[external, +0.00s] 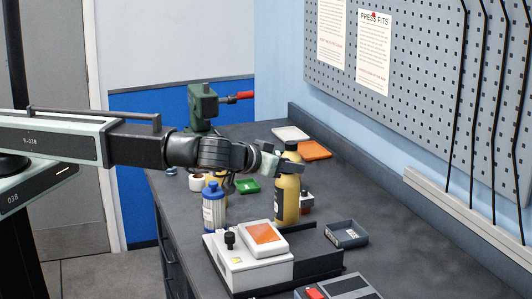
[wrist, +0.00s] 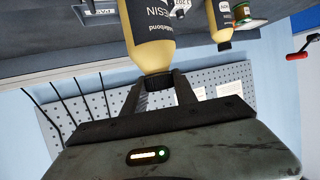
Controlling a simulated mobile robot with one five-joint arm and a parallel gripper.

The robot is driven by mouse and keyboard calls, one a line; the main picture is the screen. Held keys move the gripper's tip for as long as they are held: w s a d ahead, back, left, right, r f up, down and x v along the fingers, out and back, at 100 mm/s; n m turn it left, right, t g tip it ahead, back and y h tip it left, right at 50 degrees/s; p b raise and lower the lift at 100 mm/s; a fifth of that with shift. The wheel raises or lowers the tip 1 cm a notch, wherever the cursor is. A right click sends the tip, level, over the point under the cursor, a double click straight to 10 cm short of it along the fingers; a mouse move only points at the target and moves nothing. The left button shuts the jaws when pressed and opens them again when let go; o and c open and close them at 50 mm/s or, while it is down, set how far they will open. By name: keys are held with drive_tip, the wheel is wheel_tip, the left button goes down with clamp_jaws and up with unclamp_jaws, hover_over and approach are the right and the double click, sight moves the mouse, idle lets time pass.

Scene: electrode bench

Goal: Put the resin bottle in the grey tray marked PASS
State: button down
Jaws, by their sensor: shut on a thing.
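The resin bottle (external: 287,198) is yellow with a black cap and a dark label, and looks upright. My gripper (external: 285,160) is shut on its neck and cap. In the wrist view the fingers (wrist: 163,92) sit either side of the cap of the resin bottle (wrist: 150,52), whose label reads RESIN. I cannot tell whether its base touches the bench. A small grey tray (external: 347,238) lies on the bench to the right of the bottle. In the wrist view the labelled grey tray (wrist: 97,14) shows at the top left, its lettering too small to read surely.
A white device with an orange pad (external: 263,234) stands in front of the bottle. A blue-capped white bottle (external: 213,210) and another yellow bottle (wrist: 222,22) stand nearby. Green (external: 247,186), orange (external: 314,150) and white (external: 290,133) trays lie farther back. The bench's right side is largely clear.

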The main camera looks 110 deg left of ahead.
drive_tip(key=w+a, duration=0.2)
drive_tip(key=w, duration=0.5)
drive_tip(key=w+a+f+b, duration=0.1)
drive_tip(key=w+a, duration=0.2)
drive_tip(key=w, duration=0.4)
drive_tip(key=shift+a+f, duration=0.2)
drive_tip(key=shift+a, duration=0.15)
drive_tip(key=f+b, duration=0.2)
drive_tip(key=b, duration=0.1)
drive_tip(key=f+b, duration=0.1)
drive_tip(key=f, duration=0.1)
drive_tip(key=shift+w+a, duration=0.1)
drive_tip(key=shift+w, duration=0.2)
drive_tip(key=c, duration=1)
unclamp_jaws()
drive_tip(key=shift+r, duration=0.1)
drive_tip(key=p+v, duration=0.4)
drive_tip(key=v, duration=0.8)
drive_tip(key=shift+p, duration=0.35)
